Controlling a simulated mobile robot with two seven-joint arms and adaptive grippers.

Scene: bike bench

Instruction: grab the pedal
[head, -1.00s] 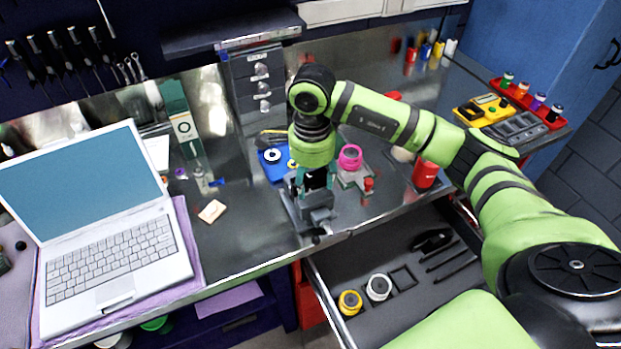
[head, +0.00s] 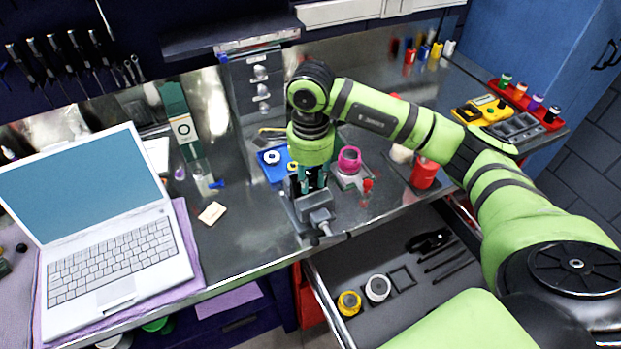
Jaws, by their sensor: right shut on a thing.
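My right gripper (head: 312,183) points straight down over the grey vise (head: 315,208) at the bench's front edge. Its teal fingers are close together and shut on a small dark thing just above the vise jaws, which I take to be the pedal. The fingers and the wrist hide most of it, so its shape is not clear. I cannot tell whether it still touches the vise. My left gripper is not in view.
A blue tray (head: 270,172) lies left of the gripper, and a pink ring (head: 349,158) on a stand and a red cup (head: 425,174) lie right. A laptop (head: 110,265) fills the bench's left. An open drawer (head: 420,290) juts out below.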

